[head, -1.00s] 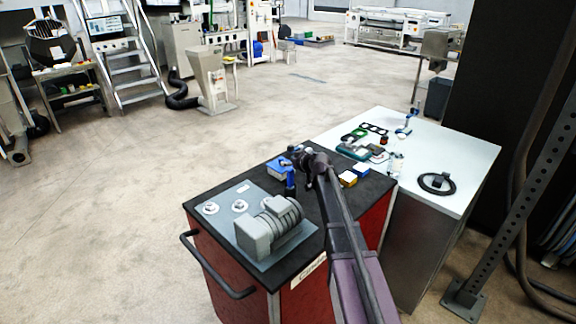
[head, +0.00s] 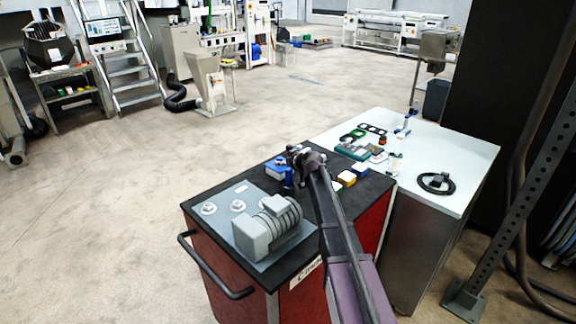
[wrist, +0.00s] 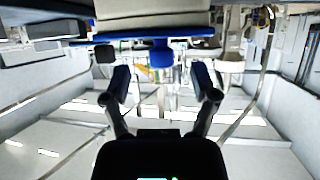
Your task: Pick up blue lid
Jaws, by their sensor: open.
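A blue item with a pale top (head: 274,172) sits on the dark cart top at its back edge; I cannot tell surely whether it is the blue lid. My gripper (head: 297,160) is just to its right and partly covers that area. In the wrist view, my gripper (wrist: 161,82) is open, with nothing between its two fingers. A blue strip with a short blue tab (wrist: 161,55) shows beyond the fingertips, along a pale block (wrist: 155,12) at the top of that view. It appears apart from the fingers.
A grey motor-like unit (head: 262,232) lies on a plate at the cart's front. Small yellow and white boxes (head: 347,178) stand right of my arm. A white table (head: 465,160) to the right holds a black ring (head: 436,184) and several small items.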

